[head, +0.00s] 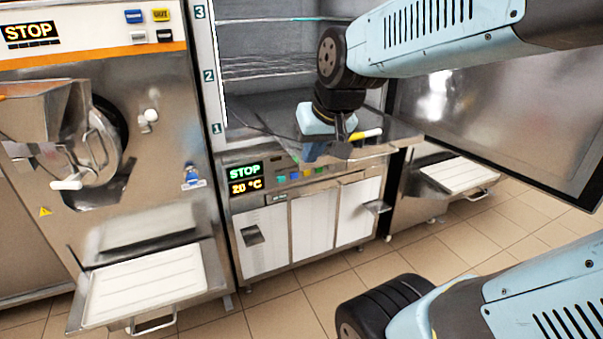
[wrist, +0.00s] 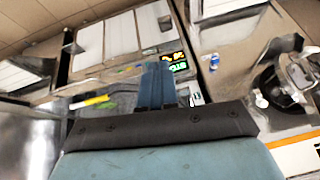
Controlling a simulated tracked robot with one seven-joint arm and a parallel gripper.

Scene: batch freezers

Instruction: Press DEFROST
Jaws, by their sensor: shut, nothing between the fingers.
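The middle cabinet's control panel (head: 272,190) has a green STOP and an orange temperature readout (head: 245,180). A row of small coloured buttons (head: 300,174) lies right of the readout. Their labels are too small to read, so I cannot tell which is DEFROST. My gripper (head: 309,157) is shut and empty, pointing down in front of the panel's upper edge, and it hides part of the button row. I cannot tell whether it touches the panel. In the wrist view the shut blue fingers (wrist: 157,68) overlap the panel beside the lit display (wrist: 176,61).
The cabinet stands open above the panel, with wire shelves (head: 265,68) and a large door (head: 460,110) swung right. A yellow-ended handle (head: 367,134) is close to the gripper. A batch freezer (head: 150,185) with its own STOP display (head: 30,33) stands left. Tiled floor is clear in front.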

